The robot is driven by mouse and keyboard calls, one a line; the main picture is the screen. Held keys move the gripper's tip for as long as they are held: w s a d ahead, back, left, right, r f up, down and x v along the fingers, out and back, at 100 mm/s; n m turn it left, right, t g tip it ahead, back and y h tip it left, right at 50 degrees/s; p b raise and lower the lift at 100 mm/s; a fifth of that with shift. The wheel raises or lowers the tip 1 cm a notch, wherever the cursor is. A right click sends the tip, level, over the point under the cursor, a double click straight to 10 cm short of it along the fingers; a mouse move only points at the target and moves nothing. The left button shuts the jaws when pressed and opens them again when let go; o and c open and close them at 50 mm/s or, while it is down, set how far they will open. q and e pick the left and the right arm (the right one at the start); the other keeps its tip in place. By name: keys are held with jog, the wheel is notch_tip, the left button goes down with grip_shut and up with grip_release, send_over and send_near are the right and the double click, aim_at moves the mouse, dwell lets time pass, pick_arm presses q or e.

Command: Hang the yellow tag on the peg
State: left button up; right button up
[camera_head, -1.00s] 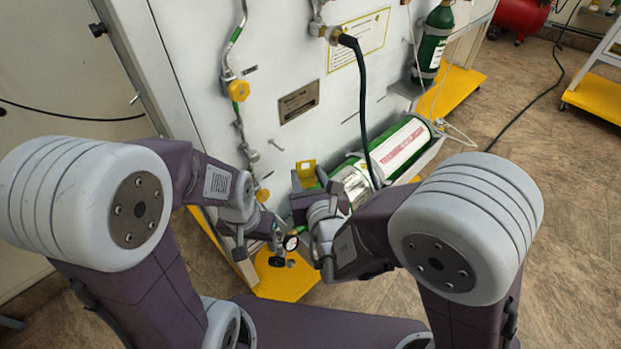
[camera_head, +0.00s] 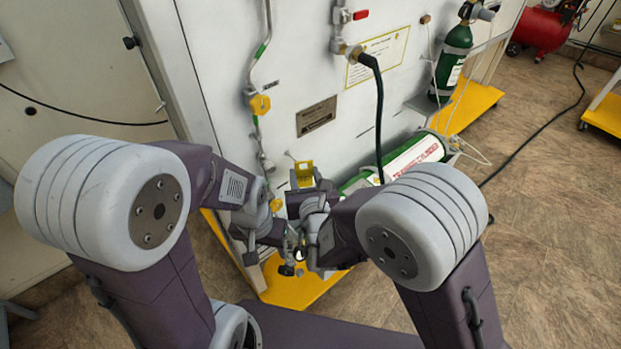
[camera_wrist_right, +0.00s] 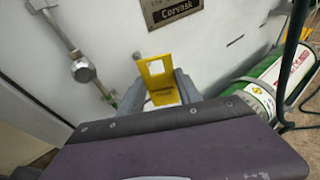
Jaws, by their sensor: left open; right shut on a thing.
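The yellow tag (camera_head: 304,171) is upright in front of the white panel. It has a square hole near its top, clear in the right wrist view (camera_wrist_right: 157,67). My right gripper (camera_wrist_right: 160,94) is shut on the tag's lower part, one grey finger on each side. The small peg (camera_head: 290,155) sticks out of the panel just up and left of the tag in the head view. The tag looks apart from the peg. My left gripper (camera_head: 270,244) is open, lower and to the left; its fingers are partly hidden.
A pipe with a yellow valve handle (camera_head: 260,104) runs down the panel left of the peg. A nameplate (camera_head: 316,116) is above. A black hose (camera_head: 379,110) hangs to the right, over a green cylinder (camera_head: 415,156) lying on its side.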

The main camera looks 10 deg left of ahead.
aim_at(297, 174)
jog(key=shift+w+a+p, duration=0.4)
jog(key=shift+w+a, duration=0.4)
jog(key=shift+a, duration=0.25)
jog(key=shift+w+a+f+b, duration=0.15)
jog(key=shift+a+f+b, duration=0.05)
jog(key=shift+f+b, duration=0.2)
jog(key=shift+w+a+f+b, duration=0.2)
jog(key=shift+w+a+b, duration=0.1)
jog(key=shift+b, duration=0.2)
jog(key=o, duration=1.3)
jog(key=shift+o, duration=0.5)
jog(key=shift+d, duration=0.1)
jog(key=shift+s+r, duration=0.1)
jog(key=shift+r, duration=0.05)
